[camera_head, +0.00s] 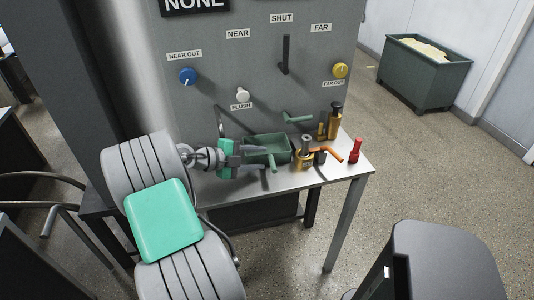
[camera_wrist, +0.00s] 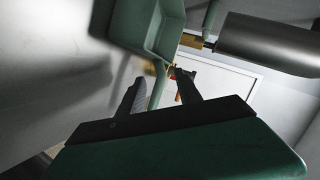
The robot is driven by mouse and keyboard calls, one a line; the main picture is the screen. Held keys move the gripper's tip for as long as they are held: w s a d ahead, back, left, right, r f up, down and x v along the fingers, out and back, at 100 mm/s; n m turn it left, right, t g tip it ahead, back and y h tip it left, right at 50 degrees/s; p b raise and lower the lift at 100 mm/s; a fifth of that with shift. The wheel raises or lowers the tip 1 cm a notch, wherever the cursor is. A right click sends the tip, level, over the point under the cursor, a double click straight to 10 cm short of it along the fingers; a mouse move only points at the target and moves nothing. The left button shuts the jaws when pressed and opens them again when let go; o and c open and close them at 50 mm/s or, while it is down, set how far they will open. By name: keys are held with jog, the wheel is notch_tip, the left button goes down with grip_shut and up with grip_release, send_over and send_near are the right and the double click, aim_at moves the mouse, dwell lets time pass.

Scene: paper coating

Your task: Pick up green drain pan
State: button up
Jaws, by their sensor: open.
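The green drain pan (camera_head: 270,142) sits on the small table against the grey panel. It is a shallow tray with a short green handle (camera_head: 273,164) pointing toward the table's front. My gripper (camera_head: 264,160) is open beside the pan, its fingers pointing right. In the wrist view the pan (camera_wrist: 165,32) fills the top middle, and its handle (camera_wrist: 158,88) shows between the two fingers of my gripper (camera_wrist: 160,76). I cannot tell whether either finger touches the handle. The gripper partly hides the pan's left side in the head view.
To the right on the table (camera_head: 345,168) stand a brass cylinder (camera_head: 335,121), an orange-handled valve (camera_head: 330,151) and a red item (camera_head: 355,150). The panel (camera_head: 225,75) with knobs rises behind. A green bin (camera_head: 425,72) stands on the floor at the far right.

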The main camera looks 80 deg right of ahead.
aim_at(268, 157)
jog(key=x, duration=0.3)
jog(key=shift+s+d, duration=0.2)
jog(key=shift+s, duration=0.1)
grip_shut()
dwell(1.1)
